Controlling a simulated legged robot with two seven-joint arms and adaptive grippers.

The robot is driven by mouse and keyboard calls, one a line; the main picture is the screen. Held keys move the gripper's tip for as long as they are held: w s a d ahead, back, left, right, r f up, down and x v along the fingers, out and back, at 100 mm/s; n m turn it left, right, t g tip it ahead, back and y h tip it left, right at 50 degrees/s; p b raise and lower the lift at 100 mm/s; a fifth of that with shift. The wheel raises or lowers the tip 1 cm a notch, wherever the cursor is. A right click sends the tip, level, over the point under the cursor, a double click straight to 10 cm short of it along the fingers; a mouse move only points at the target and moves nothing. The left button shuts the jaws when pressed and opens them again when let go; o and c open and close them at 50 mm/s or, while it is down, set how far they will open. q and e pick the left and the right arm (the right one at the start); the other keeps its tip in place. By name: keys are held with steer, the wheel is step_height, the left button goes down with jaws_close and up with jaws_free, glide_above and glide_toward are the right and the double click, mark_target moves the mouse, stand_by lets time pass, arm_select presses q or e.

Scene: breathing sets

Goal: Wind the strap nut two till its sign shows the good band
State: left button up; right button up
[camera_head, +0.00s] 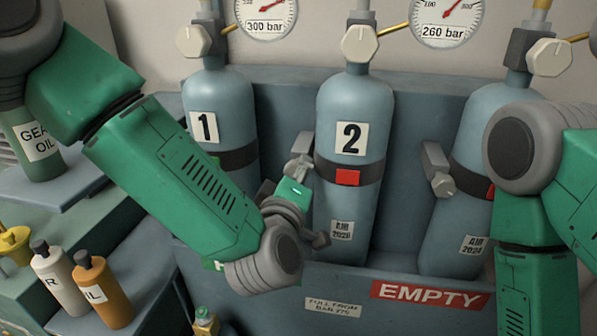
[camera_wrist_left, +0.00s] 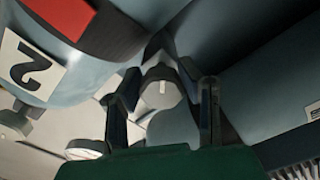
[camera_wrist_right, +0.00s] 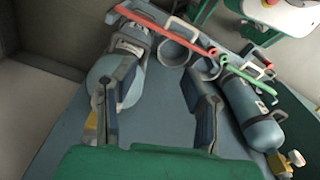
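Cylinder two (camera_head: 345,210) stands upright in the rack with a dark strap (camera_head: 372,172) around it. The sign on that strap (camera_head: 347,177) shows red. Strap nut two (camera_head: 301,166) is a light grey knob on a bracket just left of the cylinder. My left gripper (camera_head: 300,188) is at this nut, partly hidden by my wrist. In the left wrist view, the nut (camera_wrist_left: 160,86) lies between the two spread fingers, with gaps visible beside it; contact cannot be made out. My right gripper (camera_wrist_right: 158,112) is open and empty, and its fingers are outside the head view.
Cylinder one (camera_head: 235,100) and a third cylinder (camera_head: 470,130) flank cylinder two. The third has its own nut (camera_head: 441,184). Valve knobs and gauges sit above. Bottles (camera_head: 103,290) stand at lower left. A lying cylinder (camera_wrist_right: 245,110) and hoses are near my right gripper.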

arm_select(q)
steer(key=shift+a, duration=0.15)
steer(key=m+p, duration=0.1)
steer(key=m, duration=0.2)
steer(key=shift+r+p, duration=0.15)
steer(key=shift+p, duration=0.25)
steer(key=m+p, duration=0.2)
steer(key=m, duration=0.3)
steer(key=shift+w+a, duration=0.1)
steer(key=shift+w, duration=0.05)
stand_by(0.3)
steer(key=o, duration=1.2)
steer(key=shift+c, duration=0.2)
steer(key=shift+o, duration=0.3)
steer(key=shift+s+a, duration=0.1)
steer(key=shift+s, duration=0.1)
